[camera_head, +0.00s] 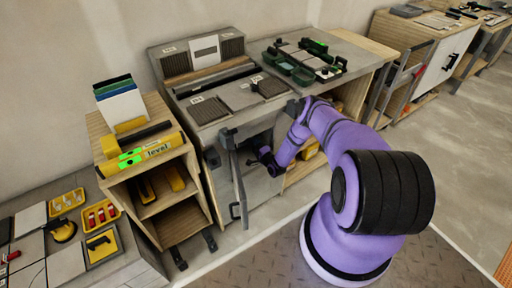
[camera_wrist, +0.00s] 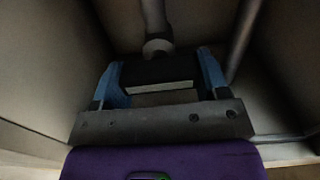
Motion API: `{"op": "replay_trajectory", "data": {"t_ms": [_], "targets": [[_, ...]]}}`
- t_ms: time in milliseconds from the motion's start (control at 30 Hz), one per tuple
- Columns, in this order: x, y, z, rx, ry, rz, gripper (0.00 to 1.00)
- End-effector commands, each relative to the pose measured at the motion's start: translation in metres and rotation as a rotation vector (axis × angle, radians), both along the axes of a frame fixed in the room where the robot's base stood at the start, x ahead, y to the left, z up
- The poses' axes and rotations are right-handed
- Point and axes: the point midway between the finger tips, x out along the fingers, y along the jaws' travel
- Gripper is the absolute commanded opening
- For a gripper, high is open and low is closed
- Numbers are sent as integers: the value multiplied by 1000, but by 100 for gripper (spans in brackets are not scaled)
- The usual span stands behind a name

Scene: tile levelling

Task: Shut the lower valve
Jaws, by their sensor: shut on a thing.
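My gripper (camera_head: 268,160) reaches into an open cabinet under the workbench in the head view. In the wrist view my gripper (camera_wrist: 160,85) has its two blue fingers on either side of a dark block with a pale front edge, which looks like the handle of the lower valve (camera_wrist: 158,70). The gripper is shut on it. A grey vertical pipe (camera_wrist: 153,15) with a round collar stands just behind the handle. The view is dark, and how far the valve is turned cannot be told. In the head view the valve is hidden.
The cabinet door (camera_head: 239,188) stands open left of my gripper. Cabinet walls close in on both sides, and another pipe (camera_wrist: 243,40) runs at the right in the wrist view. A wooden shelf unit (camera_head: 160,190) stands left, and the workbench top (camera_head: 345,50) lies above.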

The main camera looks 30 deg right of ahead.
Motion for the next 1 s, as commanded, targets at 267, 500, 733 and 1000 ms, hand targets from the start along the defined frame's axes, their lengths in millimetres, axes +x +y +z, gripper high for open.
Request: {"op": "replay_trajectory", "data": {"t_ms": [267, 500, 733, 1000], "targets": [[0, -1, 0, -2, 1, -1, 94], [-1, 0, 0, -2, 1, 0, 94], [-20, -1, -1, -1, 3, 0, 94], [-71, -3, -1, 0, 4, -1, 94]]}}
